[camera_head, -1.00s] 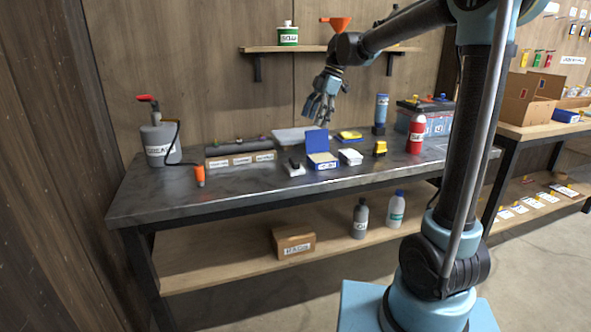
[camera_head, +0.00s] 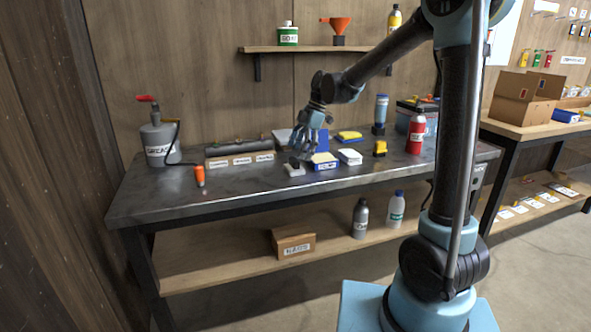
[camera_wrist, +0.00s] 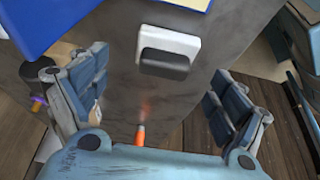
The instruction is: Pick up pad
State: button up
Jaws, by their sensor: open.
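A small white block with a black top part, which looks like the pad (camera_head: 293,168), lies on the metal workbench (camera_head: 235,190). In the wrist view the pad (camera_wrist: 172,42) sits at the upper middle, ahead of and between my fingers. My gripper (camera_head: 305,152) is open and empty above the bench, close over the pad and the blue-lidded box (camera_head: 325,166). In the wrist view my gripper (camera_wrist: 158,80) has its fingers spread wide on either side, apart from the pad. In the head view my fingers partly hide the box's raised blue lid.
A white stack (camera_head: 349,157) and a yellow-black item (camera_head: 380,148) stand right of the box. Parts trays (camera_head: 240,161) lie behind left. An orange-topped item (camera_head: 199,177) and a grease can (camera_head: 159,143) stand left. The bench front is mostly clear.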

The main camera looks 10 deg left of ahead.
aim_at(296, 159)
jog(key=shift+s+x, duration=0.2)
jog(key=shift+x, duration=2.4)
jog(key=shift+d, duration=0.15)
jog(key=shift+c, duration=0.6)
jog(key=c, duration=1)
